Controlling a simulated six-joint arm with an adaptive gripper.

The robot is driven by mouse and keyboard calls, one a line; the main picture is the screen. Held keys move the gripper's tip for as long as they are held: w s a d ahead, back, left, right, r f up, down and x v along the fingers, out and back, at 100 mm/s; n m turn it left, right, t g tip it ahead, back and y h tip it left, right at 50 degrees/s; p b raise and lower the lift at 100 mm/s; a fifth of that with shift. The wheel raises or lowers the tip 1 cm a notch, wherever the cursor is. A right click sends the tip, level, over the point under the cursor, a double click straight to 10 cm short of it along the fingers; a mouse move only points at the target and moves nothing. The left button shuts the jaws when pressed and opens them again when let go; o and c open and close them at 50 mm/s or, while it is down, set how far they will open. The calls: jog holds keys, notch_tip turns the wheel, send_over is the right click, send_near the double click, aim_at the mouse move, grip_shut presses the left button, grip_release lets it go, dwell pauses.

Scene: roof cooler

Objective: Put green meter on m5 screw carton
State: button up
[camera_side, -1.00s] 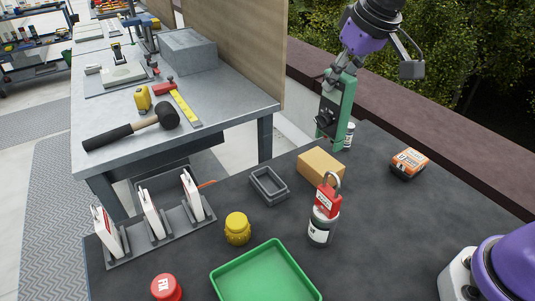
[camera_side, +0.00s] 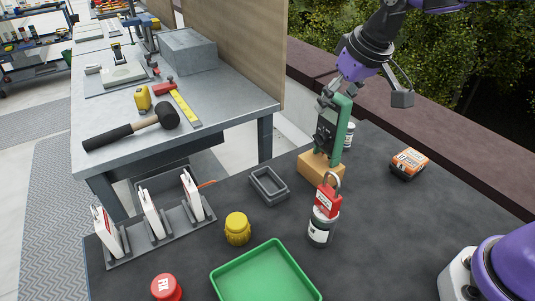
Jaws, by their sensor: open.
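The green meter (camera_side: 341,130), with a dark face, stands upright at the brown carton (camera_side: 318,174). Its lower end appears to rest on the carton's top, toward the back right; the exact contact is hard to see. No label can be read on the carton, so I cannot confirm that it is the m5 screw carton. My gripper (camera_side: 335,95) is open at the top of the meter, with its fingers around or just beside the upper end. The fingers partly hide the meter's top edge.
A red padlock (camera_side: 327,201) sits on a can (camera_side: 320,228) just in front of the carton. A small white jar (camera_side: 348,136) stands behind it. An orange-black box (camera_side: 408,163) lies right. A grey tray (camera_side: 269,187), yellow jar (camera_side: 238,229) and green tray (camera_side: 225,285) are nearer.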

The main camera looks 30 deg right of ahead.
jog(key=v, duration=1.2)
jog(key=s+d+f+t, duration=0.1)
jog(key=s+d+f, duration=0.1)
jog(key=s+f, duration=0.8)
jog(key=shift+s+d, duration=0.35)
jog(key=shift+s, duration=0.1)
